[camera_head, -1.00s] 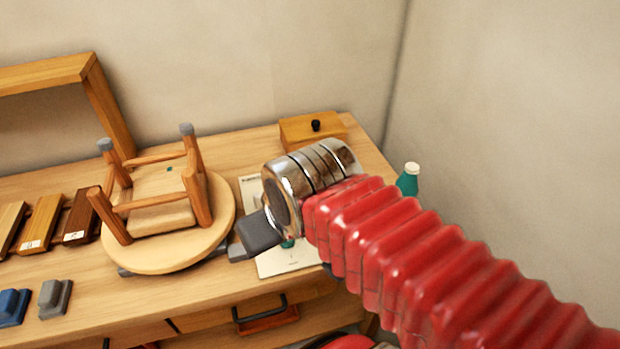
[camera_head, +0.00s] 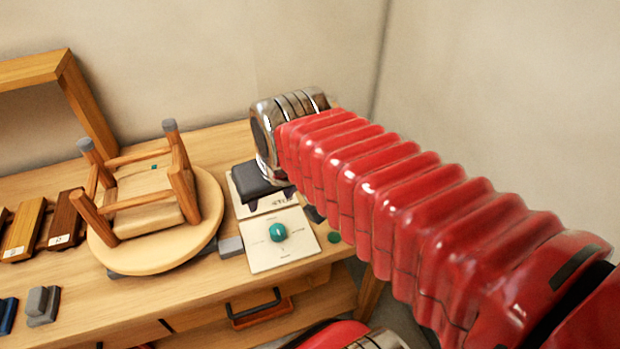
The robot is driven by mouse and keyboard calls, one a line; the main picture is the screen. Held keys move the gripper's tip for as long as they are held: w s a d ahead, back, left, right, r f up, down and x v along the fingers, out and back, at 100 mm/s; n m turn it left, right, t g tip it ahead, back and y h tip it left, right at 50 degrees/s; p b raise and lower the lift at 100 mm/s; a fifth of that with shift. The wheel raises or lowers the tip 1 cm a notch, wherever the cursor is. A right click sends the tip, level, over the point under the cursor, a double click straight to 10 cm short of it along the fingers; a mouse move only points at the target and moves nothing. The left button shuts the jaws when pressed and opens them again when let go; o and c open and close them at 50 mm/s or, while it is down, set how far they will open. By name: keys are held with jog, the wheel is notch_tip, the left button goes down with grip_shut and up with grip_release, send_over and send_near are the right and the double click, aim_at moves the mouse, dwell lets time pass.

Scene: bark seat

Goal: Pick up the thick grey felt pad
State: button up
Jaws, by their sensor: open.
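Two grey pieces could be the thick grey felt pad, and I cannot tell which is. One is a small flat grey block (camera_head: 230,247) on the bench, between the round stool seat and the white card. The other is a stepped grey block (camera_head: 43,305) at the bench's front left, beside a blue one. My gripper (camera_head: 271,198) is dark, hangs below the chrome wrist and points down above the back of the cards. Its fingertips are apart with nothing seen between them. It is behind and right of the small flat block, apart from it.
An upturned wooden stool (camera_head: 150,215) stands legs up left of my gripper, two legs grey-tipped. A white card with a green knob (camera_head: 278,232) lies in front of my gripper. Wood samples (camera_head: 25,229) lie far left.

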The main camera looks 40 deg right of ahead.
jog(key=w+d+f+m, duration=0.2)
jog(key=w+d, duration=0.3)
jog(key=d, duration=0.4)
jog(key=w+d+f+m+g+h, duration=0.1)
jog(key=w+d+f+m, duration=0.1)
jog(key=w+d, duration=0.4)
jog(key=d+f, duration=0.1)
jog(key=d, duration=0.2)
jog(key=shift+f, duration=0.1)
jog(key=shift+s+x, duration=0.1)
jog(key=shift+x, duration=2)
jog(key=shift+s+x, duration=0.15)
jog(key=shift+x, duration=2)
jog(key=shift+f, duration=0.1)
jog(key=shift+x, duration=2.55)
